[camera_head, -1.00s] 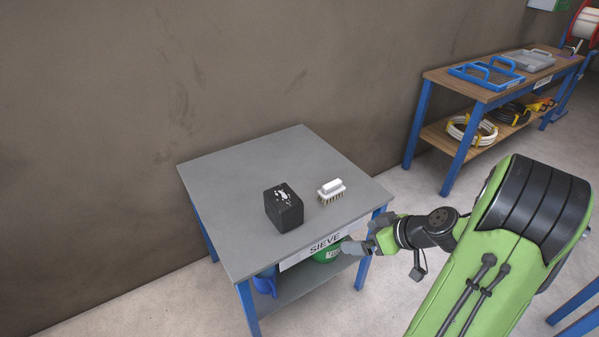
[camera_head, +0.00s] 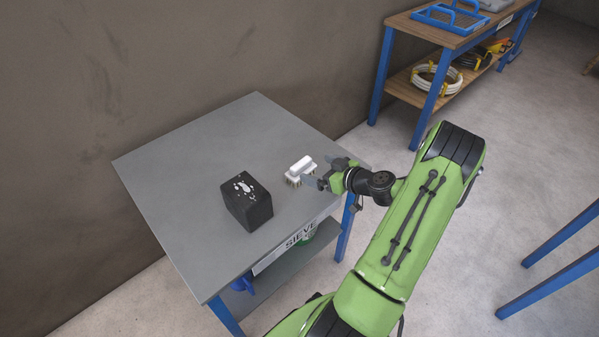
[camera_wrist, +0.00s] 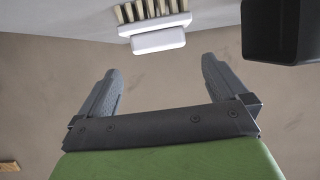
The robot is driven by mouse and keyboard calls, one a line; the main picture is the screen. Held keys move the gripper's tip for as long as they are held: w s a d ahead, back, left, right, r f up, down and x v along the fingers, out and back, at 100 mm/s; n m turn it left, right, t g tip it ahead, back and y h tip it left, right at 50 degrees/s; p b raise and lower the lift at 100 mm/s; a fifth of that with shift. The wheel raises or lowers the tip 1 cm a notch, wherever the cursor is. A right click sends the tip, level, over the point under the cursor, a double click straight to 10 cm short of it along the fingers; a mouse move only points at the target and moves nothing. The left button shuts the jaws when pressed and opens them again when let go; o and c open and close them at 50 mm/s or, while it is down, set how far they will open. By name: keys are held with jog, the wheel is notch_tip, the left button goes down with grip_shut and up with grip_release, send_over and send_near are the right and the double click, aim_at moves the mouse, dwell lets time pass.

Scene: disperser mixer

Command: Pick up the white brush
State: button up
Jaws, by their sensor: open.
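The white brush (camera_head: 301,166) lies on the grey table (camera_head: 170,170) with its bristles down and its white handle on top. My gripper (camera_head: 321,172) is at the right side of the brush, close to it, with the jaws apart. In the wrist view the brush (camera_wrist: 158,36) appears at the top, ahead of the open fingers (camera_wrist: 162,90) and roughly between their lines. Nothing is between the fingers. The head view does not show clearly whether a finger touches the brush.
A black block (camera_head: 246,203) with white marks stands on the table left of the brush; it also shows at the wrist view's upper right (camera_wrist: 270,32). A wall rises behind the table. A wooden-topped bench (camera_head: 400,24) with blue legs stands at the upper right.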

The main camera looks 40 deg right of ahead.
aim_at(303, 164)
jog(key=b+x, duration=0.1)
jog(key=x, duration=0.6)
jog(key=shift+w+f, duration=0.1)
jog(key=shift+f, duration=0.05)
jog(key=c, duration=0.9)
